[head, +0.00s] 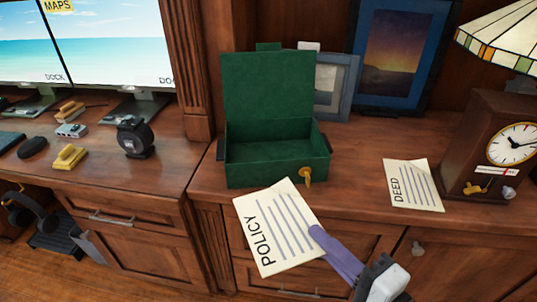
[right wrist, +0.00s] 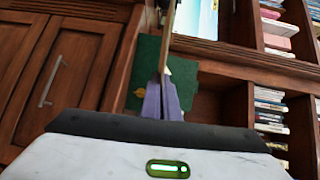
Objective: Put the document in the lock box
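A cream sheet marked POLICY (head: 275,228) hangs in front of the green lock box, tilted, at the cabinet's front edge. My right gripper (head: 318,232) is shut on its lower right edge; the purple fingers (right wrist: 163,100) also show closed in the right wrist view, with the sheet seen nearly edge-on. The green lock box (head: 290,168) stands on the cabinet top with its lid (head: 268,88) raised; its visible inside looks empty. A gold key (head: 306,175) is at its front. Another sheet, marked DEED (head: 413,185), rests on the cabinet to the right. My left gripper is not identifiable.
A clock (head: 495,150) stands at the right, beside the DEED sheet. Picture frames (head: 400,50) lean behind the box. Monitors (head: 118,45) and a dark round device (head: 135,138) are on the left desk. Bare cabinet top (head: 355,165) lies right of the box.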

